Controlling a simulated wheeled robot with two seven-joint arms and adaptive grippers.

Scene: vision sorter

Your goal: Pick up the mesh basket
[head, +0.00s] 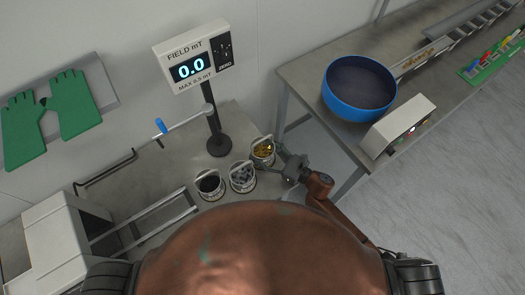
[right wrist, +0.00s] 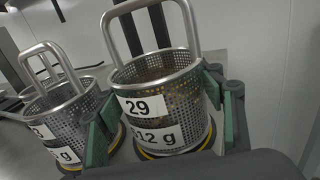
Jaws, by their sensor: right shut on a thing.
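Three mesh baskets with wire handles stand in a row on the grey table. The mesh basket (head: 263,154) at the right end holds gold-coloured pieces. In the right wrist view this basket (right wrist: 168,92) is labelled 29 and sits upright with a yellow ring at its base. My right gripper (head: 279,160) is shut on it, with green pads on either side of its wall. I cannot tell whether it is clear of the table. The middle basket (head: 242,178) holds grey pieces, and the left basket (head: 209,186) holds dark ones. My left gripper is not in view.
A field meter (head: 192,66) on a black stand rises behind the baskets. Metal rails (head: 150,222) lie to their left. A blue bowl (head: 358,90) and a white box device (head: 398,125) stand on the second table at right, across a gap. Green gloves (head: 50,115) hang on the wall.

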